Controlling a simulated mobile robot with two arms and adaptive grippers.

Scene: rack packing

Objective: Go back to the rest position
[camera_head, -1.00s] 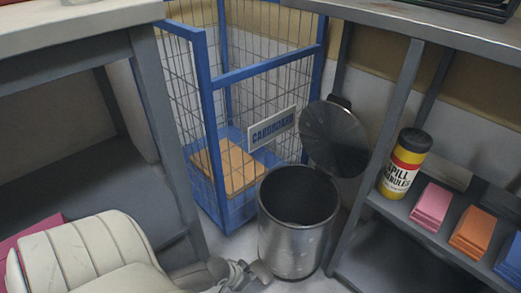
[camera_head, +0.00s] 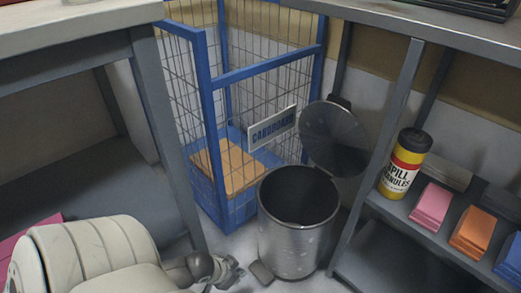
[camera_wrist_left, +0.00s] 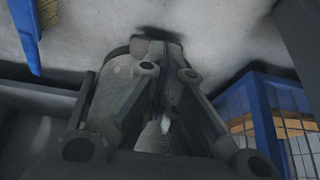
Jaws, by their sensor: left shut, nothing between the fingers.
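My left gripper (camera_head: 232,270) is low in the head view, at the end of my pale padded arm, just left of the metal bin's foot and apart from the bin. Its fingers are shut with nothing between them. In the left wrist view the gripper (camera_wrist_left: 166,62) fills the middle, its dark linkages closing in front of a grey rounded shape that I cannot identify for sure. My right gripper is not in view.
The metal bin (camera_head: 290,240) stands open, its round lid (camera_head: 334,138) tipped back. Behind it is a blue wire cage (camera_head: 205,75) with a cardboard sign (camera_head: 271,128). A bench (camera_head: 70,28) stands left; a shelf (camera_head: 432,232) with a spill granules canister (camera_head: 404,165) stands right.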

